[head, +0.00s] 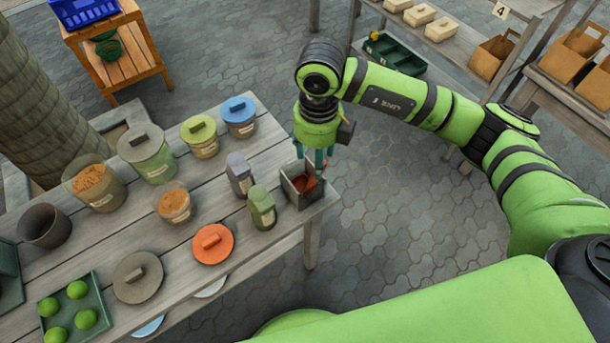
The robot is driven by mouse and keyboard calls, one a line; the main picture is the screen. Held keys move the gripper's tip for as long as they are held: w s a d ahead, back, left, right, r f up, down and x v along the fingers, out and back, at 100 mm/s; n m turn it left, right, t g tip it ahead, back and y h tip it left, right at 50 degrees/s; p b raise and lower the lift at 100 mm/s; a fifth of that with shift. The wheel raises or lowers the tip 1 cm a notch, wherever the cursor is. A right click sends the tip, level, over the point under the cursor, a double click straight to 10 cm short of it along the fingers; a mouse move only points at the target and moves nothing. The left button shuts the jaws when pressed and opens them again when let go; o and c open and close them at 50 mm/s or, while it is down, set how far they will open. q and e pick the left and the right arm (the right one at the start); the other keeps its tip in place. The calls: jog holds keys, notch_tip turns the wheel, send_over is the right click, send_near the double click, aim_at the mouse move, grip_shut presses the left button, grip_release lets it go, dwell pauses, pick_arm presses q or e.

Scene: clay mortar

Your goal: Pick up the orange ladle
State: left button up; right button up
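An orange-red piece (307,183), which looks like part of the orange ladle, shows inside a small open grey box (291,191) at the table's right corner. Its full shape is hidden by the box walls and my gripper. My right gripper (318,165) points down just above the box, its teal fingertips close to the orange-red piece. I cannot tell whether the fingers touch it or how far they are closed. My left gripper is not in view.
A grey canister (239,174) and a green canister (262,208) stand close left of the box. An orange lid (213,244), several lidded pots and a tray of green fruit (72,312) occupy the wooden table (225,283).

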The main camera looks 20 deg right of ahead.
jog(key=shift+s+d+f+p, duration=0.15)
jog(key=shift+s+f+p, duration=0.5)
jog(key=shift+f+p, duration=0.25)
jog(key=shift+w+f, duration=0.2)
jog(key=shift+f, duration=0.95)
jog(key=shift+w+f, duration=0.1)
jog(key=shift+f, duration=0.1)
grip_shut()
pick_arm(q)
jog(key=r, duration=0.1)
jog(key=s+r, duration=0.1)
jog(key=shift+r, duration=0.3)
